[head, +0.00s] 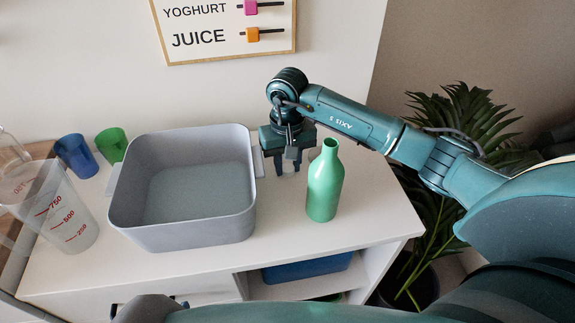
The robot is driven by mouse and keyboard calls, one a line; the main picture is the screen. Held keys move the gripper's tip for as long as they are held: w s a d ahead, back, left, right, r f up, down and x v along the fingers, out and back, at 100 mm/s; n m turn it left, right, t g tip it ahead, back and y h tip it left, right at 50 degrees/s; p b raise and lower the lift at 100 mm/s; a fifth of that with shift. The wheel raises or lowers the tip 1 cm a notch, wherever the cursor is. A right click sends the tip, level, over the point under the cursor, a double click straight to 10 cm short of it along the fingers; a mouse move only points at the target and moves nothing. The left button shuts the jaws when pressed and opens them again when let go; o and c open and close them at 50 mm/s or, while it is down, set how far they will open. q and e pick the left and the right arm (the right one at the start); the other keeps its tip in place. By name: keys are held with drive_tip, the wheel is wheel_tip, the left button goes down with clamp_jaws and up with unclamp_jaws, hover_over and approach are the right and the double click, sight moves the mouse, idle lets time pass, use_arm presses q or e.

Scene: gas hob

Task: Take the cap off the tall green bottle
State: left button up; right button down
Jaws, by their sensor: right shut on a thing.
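The tall green bottle (325,185) stands upright on the white counter, right of the grey basin. Its narrow neck ends in a bare top, with no cap on it. My right gripper (288,168) points down just left of the bottle's neck, apart from it, between the bottle and the basin. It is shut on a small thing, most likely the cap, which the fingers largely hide. My left gripper is out of view.
The grey basin (246,222) stands close on the left. A clear measuring jug (62,212), a blue cup (76,155) and a green cup (111,145) are further left. The counter's right edge lies beyond the bottle, with a plant (465,130) past it.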

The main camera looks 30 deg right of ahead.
sight(288, 169)
drive_tip(key=shift+f+b, duration=0.15)
drive_tip(key=shift+b, duration=0.15)
drive_tip(key=c, duration=1.1)
unclamp_jaws()
wheel_tip(288, 169, up, 12)
drive_tip(key=shift+r, duration=0.25)
drive_tip(key=shift+s, duration=0.1)
